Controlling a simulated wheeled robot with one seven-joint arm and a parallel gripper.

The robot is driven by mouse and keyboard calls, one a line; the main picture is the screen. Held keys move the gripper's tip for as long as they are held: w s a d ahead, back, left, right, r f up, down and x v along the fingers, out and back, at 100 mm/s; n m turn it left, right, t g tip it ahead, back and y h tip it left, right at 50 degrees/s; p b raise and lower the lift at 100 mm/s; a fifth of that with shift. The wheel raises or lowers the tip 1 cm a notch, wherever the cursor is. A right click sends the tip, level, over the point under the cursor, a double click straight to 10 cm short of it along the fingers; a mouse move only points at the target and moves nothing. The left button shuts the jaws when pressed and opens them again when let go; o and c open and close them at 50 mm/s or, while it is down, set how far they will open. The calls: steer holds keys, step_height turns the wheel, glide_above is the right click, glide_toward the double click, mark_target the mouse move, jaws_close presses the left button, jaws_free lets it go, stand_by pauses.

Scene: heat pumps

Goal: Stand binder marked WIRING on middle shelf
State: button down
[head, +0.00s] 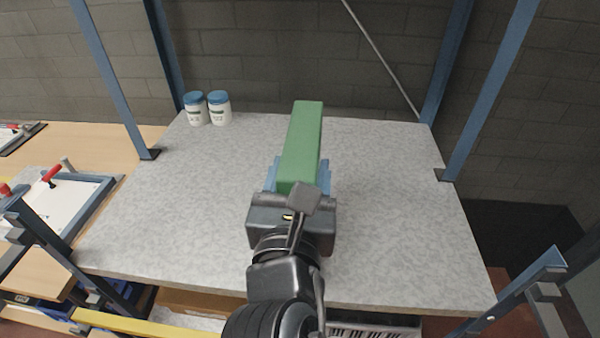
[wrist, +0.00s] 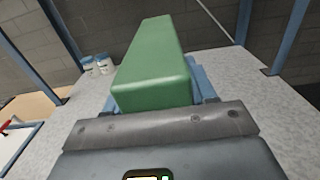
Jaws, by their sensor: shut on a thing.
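A green binder (head: 304,140) is held in my gripper (head: 298,178) above the grey speckled shelf (head: 390,210). My gripper is shut on it, with blue fingers on both sides of its near end. The binder points away from me toward the back of the shelf. In the wrist view the green binder (wrist: 155,65) fills the middle, with its near end close to my gripper (wrist: 155,95). No WIRING marking shows on the faces in view. I cannot tell whether the binder touches the shelf.
Two white jars with blue lids (head: 218,108) stand at the shelf's back left corner. Blue uprights (head: 480,100) rise at the corners, with a thin diagonal brace at the back. A wooden bench (head: 95,150) with red-handled clamps is at left. The shelf is clear on both sides of the binder.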

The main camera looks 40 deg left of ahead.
steer(key=shift+c, duration=1.8)
jaws_free()
steer(key=shift+f, duration=0.1)
steer(key=shift+s+d, duration=0.1)
steer(key=b+v, duration=0.1)
steer(key=v, duration=1)
steer(key=shift+s, duration=0.4)
steer(key=shift+d, duration=0.1)
